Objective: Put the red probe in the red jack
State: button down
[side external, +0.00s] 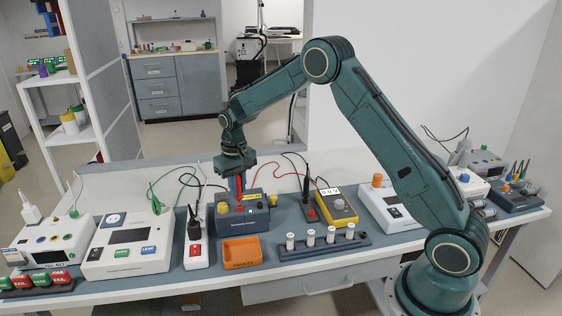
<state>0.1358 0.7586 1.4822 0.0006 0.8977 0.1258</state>
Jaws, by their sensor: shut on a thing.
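My gripper (237,168) is shut on the red probe (239,186), which points down and stands roughly upright. The probe is over the blue box (243,222) with yellow knobs, and its lower end meets a small red spot on top of the box, apparently the red jack (239,208). I cannot tell whether the tip is in the jack or just above it. A red lead curves from near the probe to the yellow meter (337,207), which reads about 0.0 V. A black probe (306,189) stands upright beside the meter.
An orange tray (240,252) lies in front of the blue box. A dark rack (322,244) with several white cylinders is to its right. A white power strip (196,238) and white devices (129,244) stand to the left. Loose cables cross behind the box.

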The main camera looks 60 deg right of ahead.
jog(key=shift+f, duration=0.8)
dwell(0.6)
jog(key=c, duration=1.3)
grip_release()
jog(key=shift+o, duration=0.2)
jog(key=shift+r, duration=0.15)
notch_tip(320, 180, up, 13)
jog(key=shift+r, duration=0.35)
jog(key=shift+s, duration=0.1)
